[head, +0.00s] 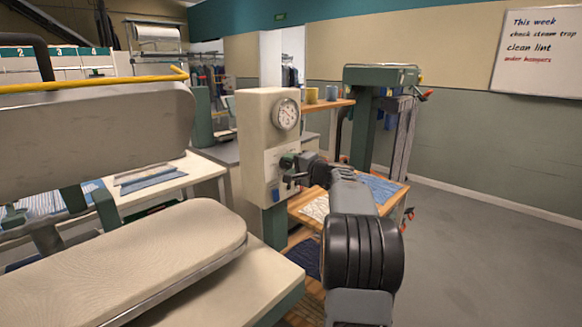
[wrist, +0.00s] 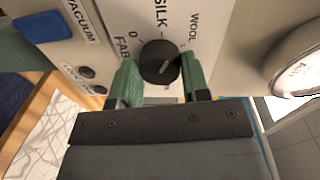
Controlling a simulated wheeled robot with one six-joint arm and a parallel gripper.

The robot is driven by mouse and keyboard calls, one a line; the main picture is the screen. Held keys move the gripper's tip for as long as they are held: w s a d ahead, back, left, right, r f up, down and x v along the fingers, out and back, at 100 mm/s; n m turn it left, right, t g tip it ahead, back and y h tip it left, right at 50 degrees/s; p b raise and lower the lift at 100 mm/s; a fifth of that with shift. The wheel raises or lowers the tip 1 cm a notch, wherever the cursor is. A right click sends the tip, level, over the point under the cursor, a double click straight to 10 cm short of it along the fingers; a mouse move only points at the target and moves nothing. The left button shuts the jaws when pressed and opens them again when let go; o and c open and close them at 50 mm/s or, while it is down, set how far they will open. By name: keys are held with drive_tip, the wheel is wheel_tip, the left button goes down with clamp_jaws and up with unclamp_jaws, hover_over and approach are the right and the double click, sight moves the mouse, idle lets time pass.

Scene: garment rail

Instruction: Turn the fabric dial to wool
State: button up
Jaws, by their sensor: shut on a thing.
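The black fabric dial (wrist: 160,64) sits on the cream control panel (head: 254,130). In the wrist view the printed marks 0, SILK and WOOL (wrist: 195,28) run around it, with WOOL at the upper right. A short white line shows on the dial's face, slanting towards the upper right; I cannot tell exactly which mark it meets. My gripper (wrist: 159,80) has its green fingers on both sides of the dial and is shut on it. In the head view my gripper (head: 289,172) is at the panel's front and hides the dial.
A round gauge (head: 286,114) is above the dial. A blue button (wrist: 43,27) labelled VACUUM is on the same panel. The pressing board (head: 150,260) and raised upper plate (head: 90,125) stand at left. A wooden table (head: 303,205) with cloths is behind my arm.

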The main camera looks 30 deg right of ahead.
drive_tip(key=m+p, duration=0.1)
drive_tip(key=m, duration=0.4)
drive_tip(key=shift+m+y, duration=0.3)
drive_tip(key=shift+m, duration=0.3)
idle(0.3)
drive_tip(key=o, duration=0.9)
drive_tip(key=b+v, duration=0.1)
drive_tip(key=v, duration=1.3)
drive_tip(key=shift+w, duration=0.1)
